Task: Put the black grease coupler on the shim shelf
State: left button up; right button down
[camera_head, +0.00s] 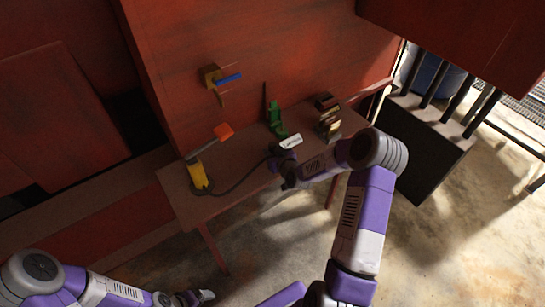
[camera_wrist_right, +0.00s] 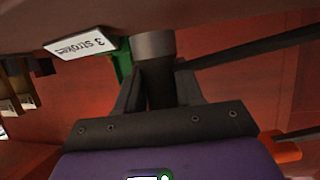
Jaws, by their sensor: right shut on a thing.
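The black grease coupler (camera_wrist_right: 154,47) is a dark cylinder held upright between the fingers of my right gripper (camera_wrist_right: 155,88) in the right wrist view. In the head view my right gripper (camera_head: 277,153) is over the table's front right part, and a black hose (camera_head: 240,184) runs to it. A small stepped stand with brown and pale pieces (camera_head: 328,117), possibly the shim shelf, is at the table's back right, beyond and right of the gripper. My left gripper (camera_head: 197,297) is low at the bottom left, away from the table; its jaws are unclear.
A green tool (camera_head: 274,119) and a white "3 strokes" tag (camera_head: 291,141) are near the right gripper. A bracket with a blue piece (camera_head: 212,77) is on the red wall.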

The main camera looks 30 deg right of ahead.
notch_tip(320, 180, down, 2)
jog(key=shift+w+f, duration=0.1)
jog(key=shift+f, duration=0.1)
jog(key=shift+f+b, duration=0.15)
jog(key=shift+b, duration=0.15)
jog(key=c, duration=0.7)
grip_release()
